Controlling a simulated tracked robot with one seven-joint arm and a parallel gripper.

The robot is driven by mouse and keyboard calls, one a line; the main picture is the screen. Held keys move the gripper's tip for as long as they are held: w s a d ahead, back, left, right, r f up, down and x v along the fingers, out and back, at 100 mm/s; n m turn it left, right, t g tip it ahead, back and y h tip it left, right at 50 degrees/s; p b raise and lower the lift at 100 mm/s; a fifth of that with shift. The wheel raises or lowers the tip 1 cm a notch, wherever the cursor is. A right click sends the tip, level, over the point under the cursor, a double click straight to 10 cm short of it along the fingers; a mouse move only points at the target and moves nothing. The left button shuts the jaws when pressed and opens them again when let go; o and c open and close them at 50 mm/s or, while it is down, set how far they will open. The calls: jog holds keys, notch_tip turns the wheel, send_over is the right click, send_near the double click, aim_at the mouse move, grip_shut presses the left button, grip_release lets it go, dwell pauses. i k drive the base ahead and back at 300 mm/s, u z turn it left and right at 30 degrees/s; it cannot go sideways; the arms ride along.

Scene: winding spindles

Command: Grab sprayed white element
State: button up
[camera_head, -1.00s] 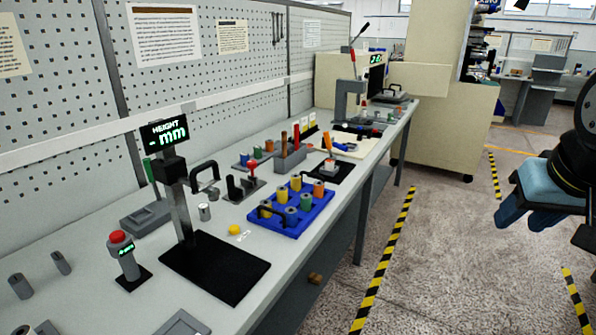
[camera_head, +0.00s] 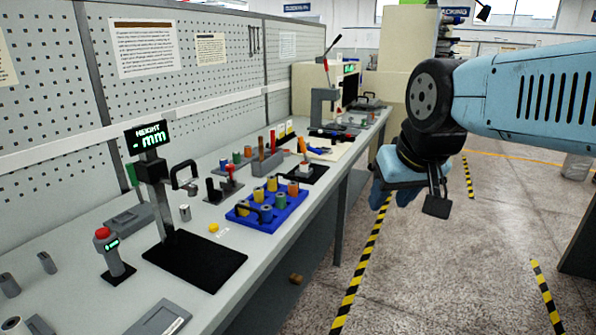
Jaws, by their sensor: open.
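A small whitish piece (camera_head: 304,167) with orange at its top sits on a black mat (camera_head: 318,174) at the mid-right of the bench; it is too small to tell whether its white is sprayed paint. A pale grey cylinder (camera_head: 185,212) stands by the height gauge. My gripper (camera_head: 392,196) hangs over the floor to the right of the bench, apart from everything.
A blue tray (camera_head: 272,226) holds several coloured spools. The height gauge (camera_head: 152,175) stands on the bench with a black plate (camera_head: 195,262). A yellow piece (camera_head: 213,228) and a red-topped button post (camera_head: 108,250) are nearby.

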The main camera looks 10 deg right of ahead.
aim_at(304, 165)
jog(key=u, duration=0.1)
jog(key=i, duration=1)
jog(key=z, duration=0.1)
